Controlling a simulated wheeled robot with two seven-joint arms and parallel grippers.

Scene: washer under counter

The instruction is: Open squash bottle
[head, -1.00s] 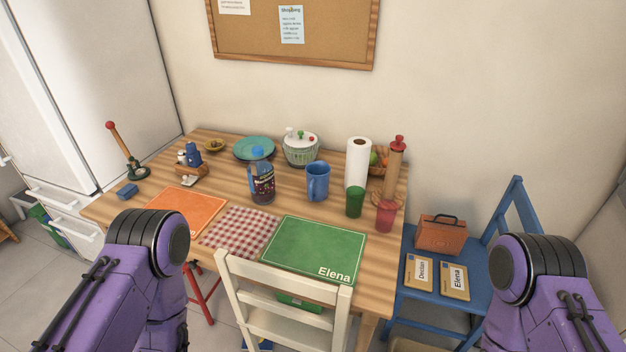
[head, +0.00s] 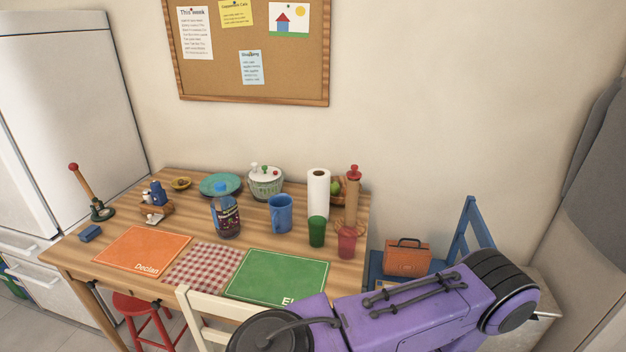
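The cap appears to be on the bottle. My purple arm crosses the lower right of the head view, in front of the table and well away from the bottle. Neither of my grippers can be made out in the view.
A white chair (head: 196,318) stands at the table's front, with a red stool (head: 146,318) to its left. The checked cloth (head: 204,265) is clear.

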